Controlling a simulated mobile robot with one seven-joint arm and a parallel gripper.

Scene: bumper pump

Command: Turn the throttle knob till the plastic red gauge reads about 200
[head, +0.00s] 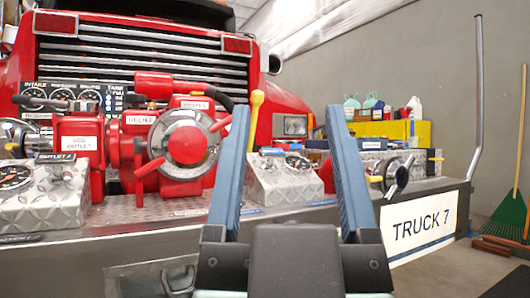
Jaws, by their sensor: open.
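My gripper (288,110) is open and empty, its two blue fingers raised in the middle of the head view. A diamond-plate box with a gauge (298,161) shows between the fingers. A yellow-knobbed lever (257,98) stands just right of the left finger. A panel of round gauges (62,98) is at the left, behind the red pump (140,145). Another gauge (15,177) sits on a diamond-plate box at the far left. I cannot tell which gauge is the plastic red one or which part is the throttle knob. The needle readings are too small to read.
The pump's large red handwheel (188,143) is left of my gripper. The bumper (415,190) carries a TRUCK 7 sign (419,221). A yellow box (402,131) and bottles stand at the back right. A tall metal pole (477,100) rises at the right end.

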